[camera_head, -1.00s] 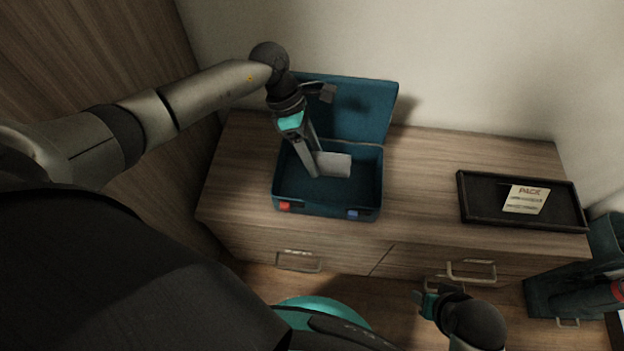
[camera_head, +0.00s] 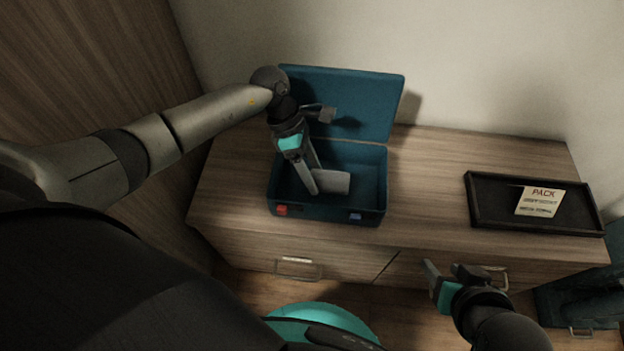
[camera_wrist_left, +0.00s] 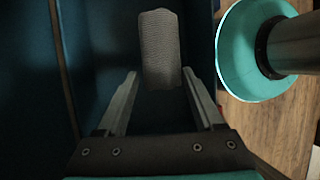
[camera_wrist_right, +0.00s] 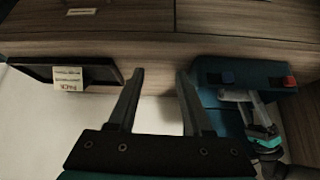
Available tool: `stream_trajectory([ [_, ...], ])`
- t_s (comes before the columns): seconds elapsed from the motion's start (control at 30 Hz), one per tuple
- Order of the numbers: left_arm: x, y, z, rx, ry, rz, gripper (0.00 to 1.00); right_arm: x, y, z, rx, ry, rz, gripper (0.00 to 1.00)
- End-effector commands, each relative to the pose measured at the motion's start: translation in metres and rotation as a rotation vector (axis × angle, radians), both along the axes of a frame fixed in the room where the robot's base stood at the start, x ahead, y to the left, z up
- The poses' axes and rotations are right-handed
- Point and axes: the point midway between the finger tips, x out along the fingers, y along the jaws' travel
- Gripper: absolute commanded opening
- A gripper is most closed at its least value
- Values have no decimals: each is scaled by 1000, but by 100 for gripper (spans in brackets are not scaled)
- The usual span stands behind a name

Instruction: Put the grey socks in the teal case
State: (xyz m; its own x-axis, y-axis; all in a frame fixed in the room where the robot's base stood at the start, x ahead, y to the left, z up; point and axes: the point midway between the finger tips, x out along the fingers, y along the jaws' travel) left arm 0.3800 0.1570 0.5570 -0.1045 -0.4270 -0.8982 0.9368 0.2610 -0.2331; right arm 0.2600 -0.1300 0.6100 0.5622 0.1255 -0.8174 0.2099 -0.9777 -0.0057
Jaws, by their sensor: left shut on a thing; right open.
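The teal case (camera_head: 376,180) stands open on the dresser with its lid (camera_head: 355,100) raised toward the wall. My left gripper (camera_head: 316,188) reaches down into the case and is shut on the grey socks (camera_head: 332,181). The socks are a pale grey, ribbed bundle; in the left wrist view (camera_wrist_left: 160,50) they sit between the fingertips, inside the case. Whether they touch the case floor is unclear. My right gripper (camera_head: 446,270) is open and empty in front of the dresser. In the right wrist view the case (camera_wrist_right: 225,82) is to the right.
A black tray (camera_head: 482,205) with a "PACK" note (camera_head: 540,201) lies on the dresser at the right. The dresser top (camera_head: 425,190) between case and tray is clear. Drawers with handles (camera_head: 298,268) face the front. A dark teal container (camera_head: 580,300) stands at lower right.

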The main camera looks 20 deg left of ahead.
Motion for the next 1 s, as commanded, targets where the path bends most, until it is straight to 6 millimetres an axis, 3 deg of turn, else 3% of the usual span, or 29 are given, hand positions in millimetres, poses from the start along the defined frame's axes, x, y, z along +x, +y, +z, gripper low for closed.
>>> stream_trajectory([
  [0.5,-4,-5,-33,0,1,-7,16,28,43,1,154,-316,50,50],
  [1.0,-5,-6,-36,0,0,-8,16,31,50,5,185,-375,54,50],
])
